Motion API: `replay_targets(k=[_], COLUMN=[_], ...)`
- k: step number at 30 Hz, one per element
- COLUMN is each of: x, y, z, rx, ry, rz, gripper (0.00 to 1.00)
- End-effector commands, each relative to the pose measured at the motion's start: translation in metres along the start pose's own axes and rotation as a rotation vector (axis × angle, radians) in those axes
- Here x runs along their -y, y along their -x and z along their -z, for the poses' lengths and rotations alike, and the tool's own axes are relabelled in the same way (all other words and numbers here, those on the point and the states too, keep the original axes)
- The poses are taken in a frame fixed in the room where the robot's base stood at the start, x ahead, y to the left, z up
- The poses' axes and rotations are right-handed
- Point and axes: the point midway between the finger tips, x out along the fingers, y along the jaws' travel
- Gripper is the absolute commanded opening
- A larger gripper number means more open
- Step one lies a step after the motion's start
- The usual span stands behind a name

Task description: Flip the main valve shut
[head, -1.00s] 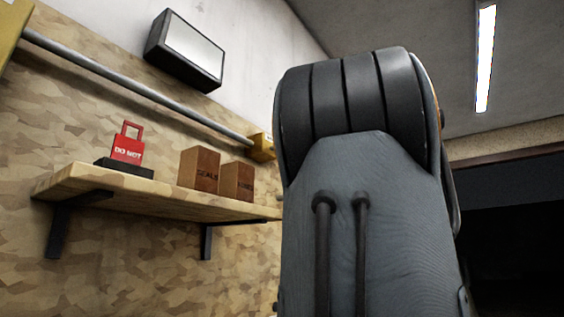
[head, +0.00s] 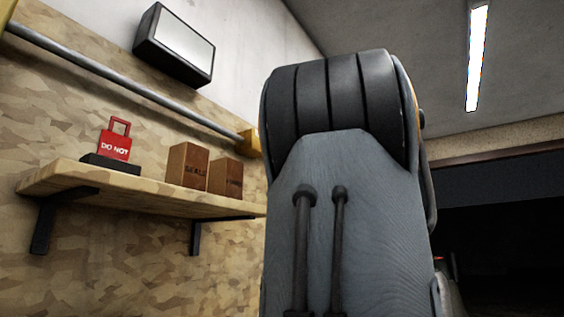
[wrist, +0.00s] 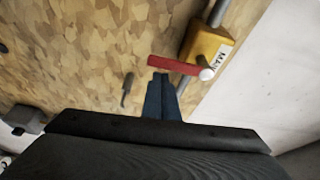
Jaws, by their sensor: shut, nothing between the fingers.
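The main valve is a yellow block (wrist: 207,42) with a white label reading "MAIN", in part turned from view, at the upper right of the wrist view. Its red lever (wrist: 172,64) points left from the block and lies roughly across the grey pipe (wrist: 218,12). My gripper (wrist: 161,76) is shut and empty. Its dark blue fingertips appear just below the lever's left part; I cannot tell if they touch it. In the head view my arm hides the gripper.
In the head view a wooden shelf (head: 140,200) carries a red "DO NOT" lock (head: 115,147) and two brown boxes (head: 187,167). The pipe (head: 120,80) runs above it to a yellow block (head: 250,142). A lamp (head: 178,45) hangs above.

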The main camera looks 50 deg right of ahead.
Motion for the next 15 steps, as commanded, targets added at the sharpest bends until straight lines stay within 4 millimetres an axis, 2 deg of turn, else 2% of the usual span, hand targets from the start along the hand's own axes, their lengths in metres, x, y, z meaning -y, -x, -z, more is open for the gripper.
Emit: replay_targets(k=[5,15], x=[-0.003,-0.004], y=[-0.011,0.050], z=[0.026,0.026], rx=[0.005,0.001], ry=[-0.004,-0.002], rz=[-0.002,-0.001], gripper=[0.00,0.00])
